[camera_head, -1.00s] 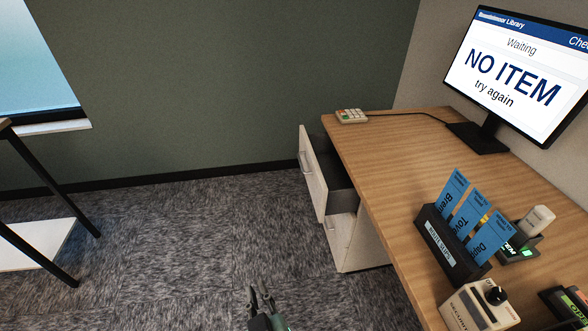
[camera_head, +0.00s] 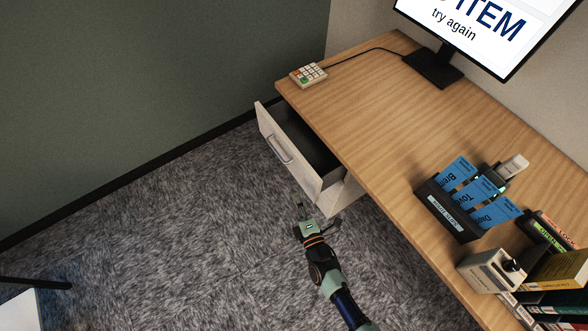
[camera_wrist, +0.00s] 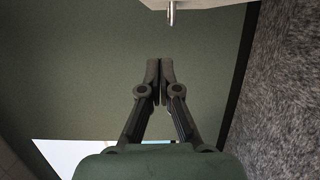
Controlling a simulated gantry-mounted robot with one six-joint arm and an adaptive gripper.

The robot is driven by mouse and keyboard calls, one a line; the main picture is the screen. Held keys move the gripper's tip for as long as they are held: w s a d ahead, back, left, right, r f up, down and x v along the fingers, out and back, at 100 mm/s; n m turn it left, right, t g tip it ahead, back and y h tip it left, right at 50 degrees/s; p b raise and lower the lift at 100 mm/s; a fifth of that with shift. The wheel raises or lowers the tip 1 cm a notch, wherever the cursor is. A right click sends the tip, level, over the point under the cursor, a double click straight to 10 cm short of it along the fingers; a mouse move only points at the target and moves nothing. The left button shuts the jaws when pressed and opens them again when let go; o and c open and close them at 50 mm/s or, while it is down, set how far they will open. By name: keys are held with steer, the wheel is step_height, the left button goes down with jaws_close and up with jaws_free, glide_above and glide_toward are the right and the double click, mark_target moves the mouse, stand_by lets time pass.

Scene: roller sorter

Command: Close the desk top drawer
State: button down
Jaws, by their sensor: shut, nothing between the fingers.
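The desk top drawer (camera_head: 288,152) is pulled out from under the wooden desk (camera_head: 390,130), with its dark inside showing. Its pale front has a metal bar handle (camera_head: 280,150). My gripper (camera_head: 303,208) is below and in front of the drawer's near corner, apart from it. In the wrist view the two fingers (camera_wrist: 160,65) are together with nothing between them. The pale drawer edge and part of its handle (camera_wrist: 171,14) show at the top of that view, beyond the fingertips.
On the desk are a keypad (camera_head: 308,75), a monitor (camera_head: 470,30), a holder with blue slips (camera_head: 450,210), a small beige device (camera_head: 490,268) and books (camera_head: 550,285). The carpet (camera_head: 190,230) left of the desk is clear. A dark-framed stand (camera_head: 35,284) is at lower left.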

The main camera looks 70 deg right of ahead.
mark_target(299, 172)
steer(key=w+d+b, duration=0.1)
steer(key=d, duration=0.2)
steer(key=w+d+b, duration=0.1)
steer(key=d, duration=0.2)
steer(key=w+d+b, duration=0.1)
steer(key=d, duration=0.2)
steer(key=shift+d+b, duration=0.3)
